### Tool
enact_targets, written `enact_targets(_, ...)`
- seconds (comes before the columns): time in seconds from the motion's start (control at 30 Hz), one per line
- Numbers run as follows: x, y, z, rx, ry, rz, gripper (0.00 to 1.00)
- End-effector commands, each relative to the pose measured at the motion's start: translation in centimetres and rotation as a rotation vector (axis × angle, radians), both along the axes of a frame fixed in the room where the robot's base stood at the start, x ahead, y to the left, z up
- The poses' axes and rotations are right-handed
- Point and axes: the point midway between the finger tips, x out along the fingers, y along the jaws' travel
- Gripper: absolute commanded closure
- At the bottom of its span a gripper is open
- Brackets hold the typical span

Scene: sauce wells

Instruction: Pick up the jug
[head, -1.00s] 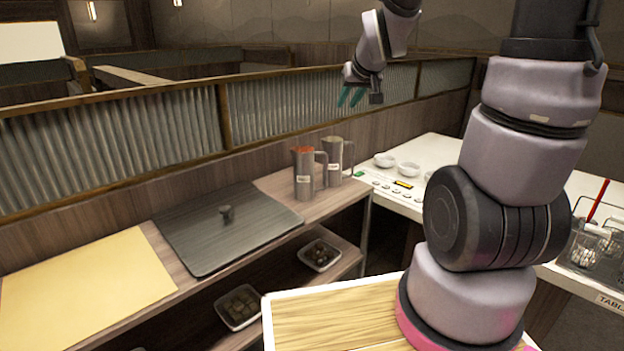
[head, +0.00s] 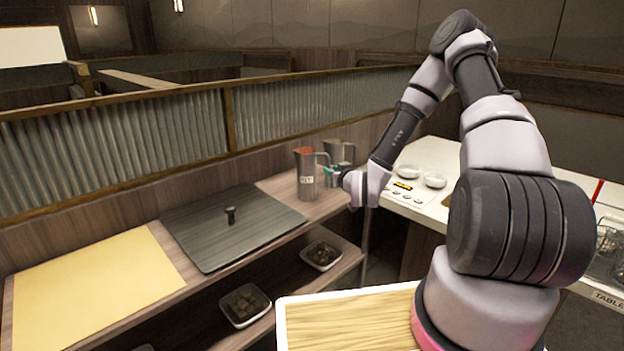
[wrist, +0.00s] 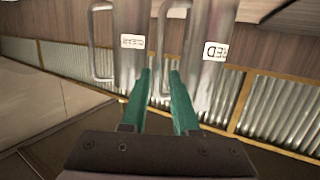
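Two metal jugs stand side by side on the wooden counter. The nearer jug (head: 306,182) has red at its top and a white label; it also shows at right in the wrist view (wrist: 212,75), labelled RED. That jug's handle appears between the fingertips; contact cannot be told.
A dark lidded panel (head: 200,225) and a yellow board (head: 95,290) lie left on the counter. Small bowls (head: 408,171) stand on the white counter at right. A corrugated partition (head: 290,110) runs behind the jugs. Bowls of dark food (head: 321,256) sit on the lower shelf.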

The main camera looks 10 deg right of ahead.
Motion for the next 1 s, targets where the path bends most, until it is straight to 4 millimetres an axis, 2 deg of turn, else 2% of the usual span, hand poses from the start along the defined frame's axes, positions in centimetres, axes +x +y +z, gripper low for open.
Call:
enact_targets(0.03,-0.3,0.1,-1.0,0.011,-0.016,-0.012,0.72)
enact_targets(0.2,-1.3,0.5,-2.7,0.027,-0.104,-0.059,0.72)
enact_targets(0.47,-2.6,0.8,-3.6,0.027,-0.193,-0.117,0.72)
enact_targets(0.57,-1.9,0.8,-3.5,0.024,-0.204,-0.122,0.72)
enact_targets(0.8,1.8,0.9,-3.5,0.022,-0.206,-0.122,0.72)
enact_targets(1.0,3.3,1.0,-3.4,0.024,-0.204,-0.121,0.72)
